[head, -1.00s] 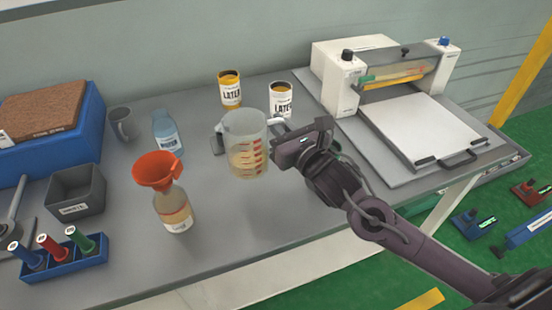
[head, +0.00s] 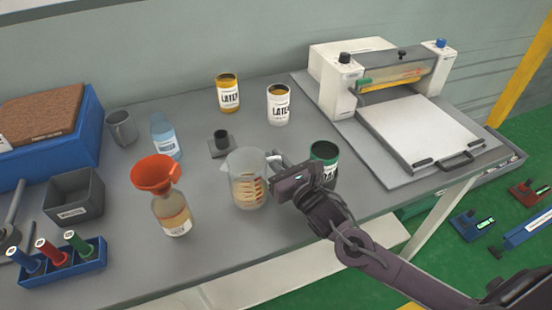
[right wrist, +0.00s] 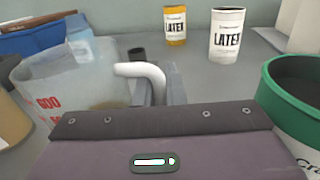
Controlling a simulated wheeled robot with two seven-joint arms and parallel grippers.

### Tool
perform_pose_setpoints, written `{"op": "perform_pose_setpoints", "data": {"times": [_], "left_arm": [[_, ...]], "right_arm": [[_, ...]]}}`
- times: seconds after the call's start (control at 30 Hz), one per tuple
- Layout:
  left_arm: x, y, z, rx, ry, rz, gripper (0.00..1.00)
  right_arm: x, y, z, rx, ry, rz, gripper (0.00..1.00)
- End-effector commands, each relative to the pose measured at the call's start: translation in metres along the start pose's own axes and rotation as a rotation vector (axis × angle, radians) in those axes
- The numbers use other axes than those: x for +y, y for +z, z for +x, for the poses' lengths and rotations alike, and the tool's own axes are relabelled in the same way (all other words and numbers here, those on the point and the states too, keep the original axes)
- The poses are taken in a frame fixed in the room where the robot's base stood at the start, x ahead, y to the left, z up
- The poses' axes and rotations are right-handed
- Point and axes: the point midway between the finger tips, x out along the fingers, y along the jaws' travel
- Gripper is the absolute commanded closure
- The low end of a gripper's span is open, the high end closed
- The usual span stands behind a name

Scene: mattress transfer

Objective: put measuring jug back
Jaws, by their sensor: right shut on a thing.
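The measuring jug (head: 246,180) is clear with red markings and a white handle, and holds some pale amber liquid. It stands upright over the front middle of the table; I cannot tell whether its base touches. My right gripper (head: 276,170) is at the jug's right side, shut on the handle. My left gripper is not in view.
A bottle with an orange funnel (head: 154,174) stands left of the jug. A small dark cup on a square plate (head: 221,144) is behind it. A green-rimmed can (head: 323,156) stands close right of my gripper. Two latex cans (head: 228,92) (head: 278,104) stand farther back.

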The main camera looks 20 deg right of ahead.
Motion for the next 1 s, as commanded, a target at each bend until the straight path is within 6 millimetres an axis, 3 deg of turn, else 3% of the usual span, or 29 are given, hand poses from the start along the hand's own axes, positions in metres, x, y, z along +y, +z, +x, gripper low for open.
{"op": "perform_pose_setpoints", "data": {"times": [0.1,0.13,0.3,0.63,0.77,1.0], "left_arm": [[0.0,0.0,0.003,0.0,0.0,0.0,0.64],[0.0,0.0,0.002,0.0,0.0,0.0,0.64],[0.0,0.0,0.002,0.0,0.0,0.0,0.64],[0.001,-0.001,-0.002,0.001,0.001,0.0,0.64],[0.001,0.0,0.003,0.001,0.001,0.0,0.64],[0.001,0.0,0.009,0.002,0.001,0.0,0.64]], "right_arm": [[0.0,-0.003,0.0,-0.002,0.0,0.001,1.0],[0.0,-0.003,0.0,0.0,0.0,0.0,0.88],[0.0,-0.003,0.0,0.0,0.0,0.0,0.68],[0.0,0.003,0.0,0.0,0.0,0.0,0.68],[0.0,-0.002,-0.016,0.003,0.001,-0.001,0.68],[0.001,-0.003,-0.063,0.006,0.003,0.0,0.68]]}}
